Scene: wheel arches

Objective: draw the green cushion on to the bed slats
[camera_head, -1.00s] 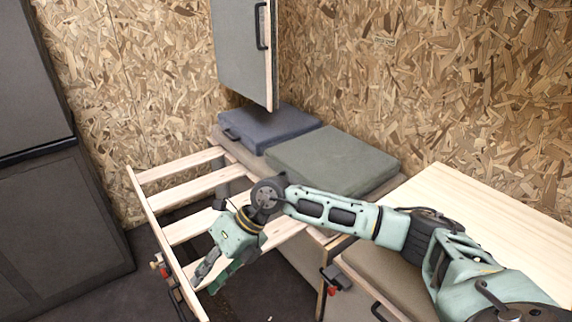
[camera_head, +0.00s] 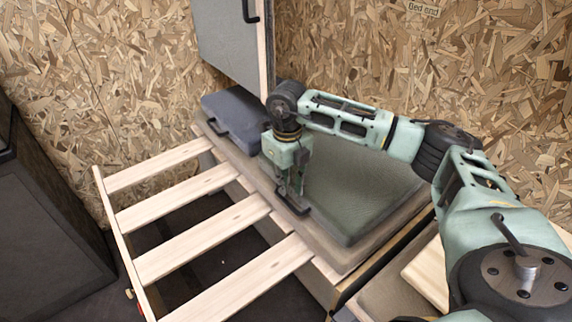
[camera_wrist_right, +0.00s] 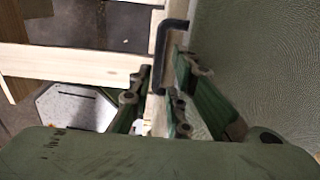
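The green cushion (camera_head: 362,185) lies flat on the bench top beside the blue-grey cushion. A black handle (camera_head: 292,203) sticks out from its front-left edge, over the slats' side. The pale wooden bed slats (camera_head: 205,235) run out from the bench front to a rail at the left. My right gripper (camera_head: 290,192) points down at the handle. In the right wrist view the handle (camera_wrist_right: 167,55) runs into the gap between the fingers (camera_wrist_right: 162,92), which stand apart. The green cushion fills the right of that view (camera_wrist_right: 265,60). My left gripper is not in view.
The blue-grey cushion (camera_head: 232,118) lies behind, at the left end of the bench. A grey cabinet door (camera_head: 228,40) hangs above it. A dark cabinet (camera_head: 45,225) stands at the left. The space above the slats is clear.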

